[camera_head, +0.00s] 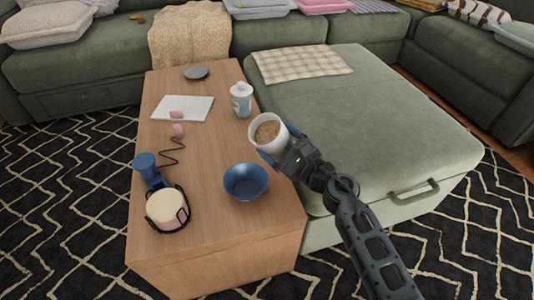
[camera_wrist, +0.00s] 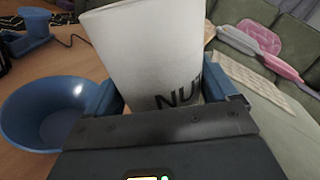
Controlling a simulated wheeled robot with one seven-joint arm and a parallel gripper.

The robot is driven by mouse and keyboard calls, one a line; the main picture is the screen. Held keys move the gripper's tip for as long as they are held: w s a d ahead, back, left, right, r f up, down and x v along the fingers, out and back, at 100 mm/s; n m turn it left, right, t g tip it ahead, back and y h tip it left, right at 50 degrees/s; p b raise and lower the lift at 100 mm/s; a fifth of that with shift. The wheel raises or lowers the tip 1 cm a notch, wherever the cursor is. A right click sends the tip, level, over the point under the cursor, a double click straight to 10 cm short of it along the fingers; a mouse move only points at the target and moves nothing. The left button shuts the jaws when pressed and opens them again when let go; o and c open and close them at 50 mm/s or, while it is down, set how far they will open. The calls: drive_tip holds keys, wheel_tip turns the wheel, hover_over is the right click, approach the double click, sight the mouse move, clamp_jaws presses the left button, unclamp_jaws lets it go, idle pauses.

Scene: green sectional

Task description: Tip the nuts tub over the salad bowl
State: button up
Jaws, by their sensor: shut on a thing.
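The white nuts tub (camera_head: 258,136) is held in my gripper (camera_head: 282,146), its open top showing brown contents in the head view. The tub leans a little toward the head camera. In the wrist view the tub (camera_wrist: 150,50) fills the space between the fingers, and part of the dark lettering "NUT" shows. My gripper (camera_wrist: 165,95) is shut on its sides. The blue salad bowl (camera_head: 246,182) stands on the wooden table, below and slightly left of the tub in the head view. The bowl (camera_wrist: 45,112) is left of the tub in the wrist view. Its visible inside looks empty.
The wooden table (camera_head: 215,230) also bears a white-and-blue bottle (camera_head: 241,99), a white board (camera_head: 183,109), a dark disc (camera_head: 196,73), a blue lamp-like item (camera_head: 145,162) and a round cream-topped thing in a black holder (camera_head: 167,206). A green ottoman (camera_head: 370,130) adjoins the table at right.

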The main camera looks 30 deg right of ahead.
drive_tip(key=shift+f, duration=0.1)
drive_tip(key=shift+d+f+n+b, duration=0.15)
drive_tip(key=shift+f+n+b, duration=0.4)
drive_tip(key=shift+b, duration=0.4)
drive_tip(key=shift+f, duration=0.1)
drive_tip(key=shift+d+f+n+b, duration=0.1)
drive_tip(key=shift+n+b, duration=0.15)
drive_tip(key=shift+b, duration=0.15)
drive_tip(key=shift+d+f+n+b, duration=0.2)
drive_tip(key=shift+f+n+b, duration=0.1)
drive_tip(key=shift+n+b, duration=0.75)
drive_tip(key=shift+n+b, duration=0.35)
drive_tip(key=shift+n, duration=0.1)
drive_tip(key=shift+d+r, duration=0.1)
drive_tip(key=shift+r, duration=0.15)
idle(0.4)
drive_tip(key=shift+r+n, duration=0.2)
drive_tip(key=shift+n, duration=0.3)
